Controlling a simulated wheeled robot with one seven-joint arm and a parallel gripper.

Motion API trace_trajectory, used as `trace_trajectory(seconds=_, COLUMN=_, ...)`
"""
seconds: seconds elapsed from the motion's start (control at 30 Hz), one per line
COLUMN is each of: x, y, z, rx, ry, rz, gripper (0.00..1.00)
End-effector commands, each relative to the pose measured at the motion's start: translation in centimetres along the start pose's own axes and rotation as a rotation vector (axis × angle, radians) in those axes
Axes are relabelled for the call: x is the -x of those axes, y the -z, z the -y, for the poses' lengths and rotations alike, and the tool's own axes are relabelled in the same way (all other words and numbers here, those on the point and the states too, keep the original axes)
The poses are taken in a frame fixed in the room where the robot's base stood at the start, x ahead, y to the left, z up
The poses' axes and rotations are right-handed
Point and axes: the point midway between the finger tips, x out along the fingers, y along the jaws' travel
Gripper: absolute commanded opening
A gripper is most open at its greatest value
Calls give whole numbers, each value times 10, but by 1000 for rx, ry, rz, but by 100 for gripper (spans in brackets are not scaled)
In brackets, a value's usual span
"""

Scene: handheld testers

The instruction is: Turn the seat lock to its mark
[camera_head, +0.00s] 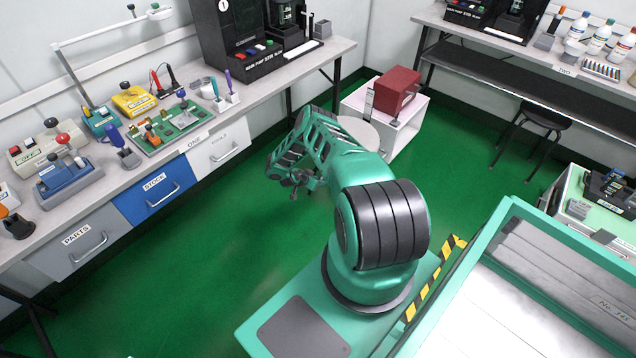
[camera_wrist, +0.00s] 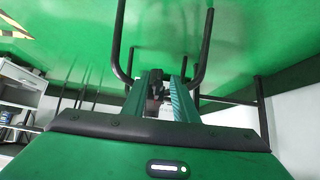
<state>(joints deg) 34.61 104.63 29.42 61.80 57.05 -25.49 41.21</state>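I cannot make out the seat lock or its mark for certain in either view. A black stool (camera_head: 541,117) stands on the floor under the right-hand bench in the head view. A round pale disc (camera_head: 362,132) shows partly behind my arm; I cannot tell whether it is a seat. My gripper (camera_head: 300,190) hangs over the green floor, clear of the left bench. In the wrist view my gripper (camera_wrist: 159,84) has its two green fingers apart. A small dark shape shows between them, too unclear to name.
The left bench (camera_head: 262,78) carries several handheld devices and a black test stand (camera_head: 228,40). A white cabinet (camera_head: 405,128) with a red box (camera_head: 397,90) stands in the corner. A green-rimmed tray (camera_head: 520,205) is at the lower right. Open floor (camera_head: 215,235) lies left of my arm.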

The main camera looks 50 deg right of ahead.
Motion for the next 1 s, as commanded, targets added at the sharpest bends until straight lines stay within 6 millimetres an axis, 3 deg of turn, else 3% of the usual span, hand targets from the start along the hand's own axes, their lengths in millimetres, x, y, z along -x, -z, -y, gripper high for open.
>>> trace_trajectory(seconds=0.37, x=11, y=1, z=0, rx=3, ry=0, rz=-1, gripper=26)
trace_trajectory(seconds=0.8, x=87, y=0, z=1, rx=4, ry=0, rz=-1, gripper=26)
trace_trajectory(seconds=1.0, x=104, y=0, z=1, rx=2, ry=-2, rz=-1, gripper=26)
